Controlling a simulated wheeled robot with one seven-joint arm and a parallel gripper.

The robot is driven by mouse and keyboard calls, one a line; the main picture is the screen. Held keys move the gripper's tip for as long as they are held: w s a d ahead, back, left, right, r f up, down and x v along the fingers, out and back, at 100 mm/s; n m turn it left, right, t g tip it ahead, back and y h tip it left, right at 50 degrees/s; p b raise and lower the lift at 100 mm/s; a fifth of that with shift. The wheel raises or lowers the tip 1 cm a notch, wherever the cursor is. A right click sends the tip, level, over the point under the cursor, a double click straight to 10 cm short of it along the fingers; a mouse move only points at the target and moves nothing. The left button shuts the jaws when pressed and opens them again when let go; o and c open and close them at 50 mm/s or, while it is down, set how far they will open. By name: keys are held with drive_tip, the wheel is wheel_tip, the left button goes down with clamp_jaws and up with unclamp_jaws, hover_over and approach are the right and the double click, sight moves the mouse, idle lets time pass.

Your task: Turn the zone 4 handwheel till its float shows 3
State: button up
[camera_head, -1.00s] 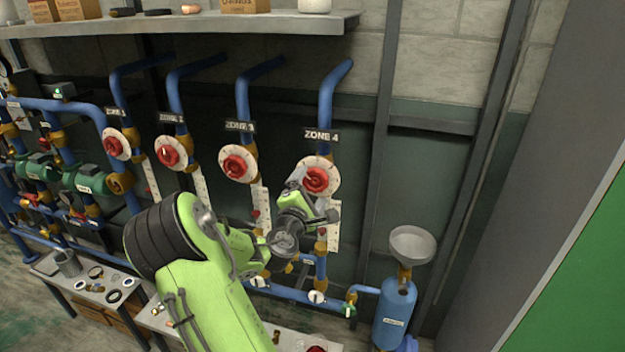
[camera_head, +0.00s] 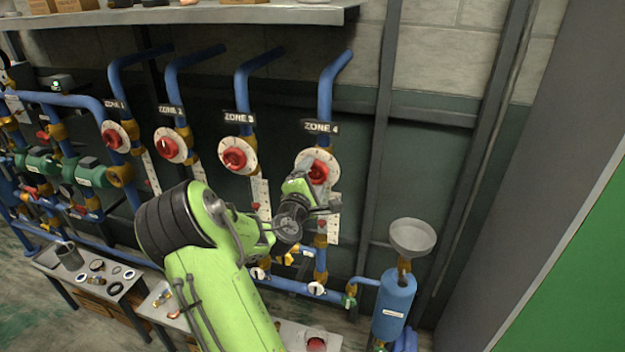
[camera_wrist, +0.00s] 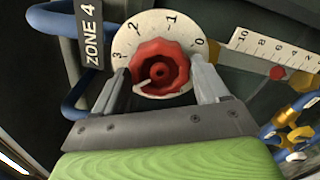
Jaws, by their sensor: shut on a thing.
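The zone 4 handwheel (camera_wrist: 160,68) is a red lobed knob on a white dial (camera_wrist: 160,22) marked 0 to 3. Its white mark points to the lower left, towards the 3 side. My gripper (camera_wrist: 160,66) is shut on the handwheel, one finger on each side of it. In the head view my gripper (camera_head: 313,178) covers part of the handwheel (camera_head: 319,171). The zone 4 float scale (camera_head: 334,222) hangs below the dial, with a small red float (camera_head: 321,223). The scale (camera_wrist: 275,50) also shows in the wrist view, but the float's exact reading is too small to tell.
The zone 3 handwheel (camera_head: 234,160) and its dial stand to the left. A blue cylinder (camera_head: 394,308) with a grey funnel (camera_head: 412,236) stands at the lower right. A shelf (camera_head: 200,15) runs above the blue pipes. A low bench (camera_head: 90,268) holds small parts.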

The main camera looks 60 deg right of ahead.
drive_tip(key=shift+f, duration=0.1)
drive_tip(key=shift+m+b, duration=0.55)
drive_tip(key=shift+m, duration=0.15)
drive_tip(key=shift+m+b, duration=0.55)
drive_tip(key=shift+m, duration=0.05)
drive_tip(key=shift+f+m+b, duration=0.1)
drive_tip(key=shift+m+b, duration=0.2)
drive_tip(key=shift+b, duration=0.05)
drive_tip(key=o, duration=1.1)
drive_tip(key=shift+c, duration=0.2)
drive_tip(key=shift+a, duration=0.1)
